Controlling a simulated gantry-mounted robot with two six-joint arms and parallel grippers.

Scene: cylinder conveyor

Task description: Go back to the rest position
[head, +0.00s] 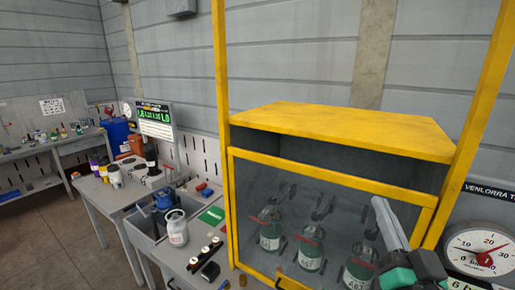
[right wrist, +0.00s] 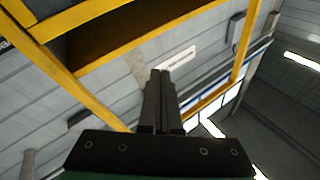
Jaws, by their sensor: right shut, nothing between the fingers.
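My right gripper (head: 385,215) rises at the lower right of the head view, pointing up in front of the yellow-framed cabinet (head: 345,130). In the right wrist view the two dark fingers of this gripper (right wrist: 160,75) lie together, shut with nothing between them. Behind a clear front panel in the cabinet stand several dark green cylinders (head: 312,252) with pale labels. The right arm covers part of the rightmost one. My left gripper shows in neither view.
A pressure gauge (head: 480,250) is at the lower right. Yellow beams (right wrist: 97,105) cross the wrist view. Floor (head: 60,240) is clear at the left.

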